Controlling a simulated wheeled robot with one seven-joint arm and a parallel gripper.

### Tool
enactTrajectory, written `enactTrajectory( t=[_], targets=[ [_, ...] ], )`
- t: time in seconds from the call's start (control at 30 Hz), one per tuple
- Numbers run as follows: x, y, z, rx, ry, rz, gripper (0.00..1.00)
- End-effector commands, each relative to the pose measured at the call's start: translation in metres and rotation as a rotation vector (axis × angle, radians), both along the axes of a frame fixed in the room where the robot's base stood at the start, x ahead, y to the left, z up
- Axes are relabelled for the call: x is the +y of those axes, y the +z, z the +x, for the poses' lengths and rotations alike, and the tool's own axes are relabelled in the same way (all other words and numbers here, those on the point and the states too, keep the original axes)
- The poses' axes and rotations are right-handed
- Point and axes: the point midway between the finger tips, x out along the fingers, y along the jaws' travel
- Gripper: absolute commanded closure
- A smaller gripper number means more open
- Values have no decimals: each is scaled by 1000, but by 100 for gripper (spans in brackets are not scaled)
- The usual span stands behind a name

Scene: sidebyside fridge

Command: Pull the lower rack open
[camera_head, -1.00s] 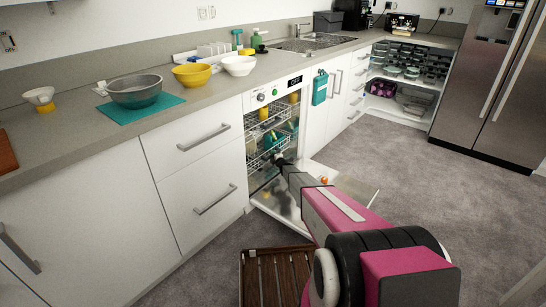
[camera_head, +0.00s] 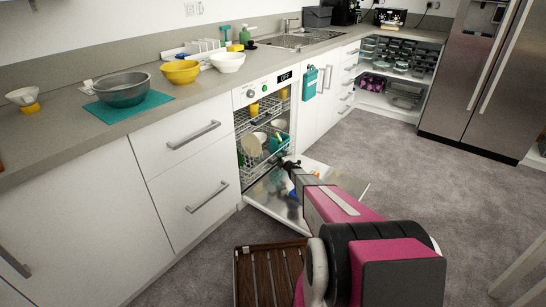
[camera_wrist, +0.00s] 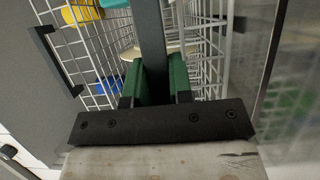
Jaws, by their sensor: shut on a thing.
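The lower rack (camera_head: 247,166) is a white wire basket in the open dishwasher (camera_head: 262,95), partly out over its lowered door (camera_head: 268,195). It holds plates, a bowl and a teal item. My gripper (camera_head: 287,161) is at the rack's front. In the wrist view, the green fingers of my gripper (camera_wrist: 156,78) are closed on both sides of a dark bar (camera_wrist: 152,35), the lower rack's handle. The wire of the rack also shows behind it in the wrist view (camera_wrist: 207,45). My arm hides part of the door.
The upper rack (camera_head: 262,110) is above, with its dark handle (camera_wrist: 58,62) at the left of the wrist view. A brown slatted wooden piece (camera_head: 268,275) lies on the floor in front. Closed drawers (camera_head: 190,150) flank the dishwasher. Carpet to the right is clear.

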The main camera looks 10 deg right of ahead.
Motion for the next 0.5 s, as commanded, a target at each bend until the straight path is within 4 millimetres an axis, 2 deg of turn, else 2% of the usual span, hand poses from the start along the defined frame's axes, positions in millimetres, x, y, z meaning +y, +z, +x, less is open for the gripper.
enactTrajectory(
  t=[0.03, 0.5],
  targets=[
    [-9, 1, -10, 2, -3, -1, 100],
    [-72, 0, -73, 2, -3, -1, 100]
  ],
)
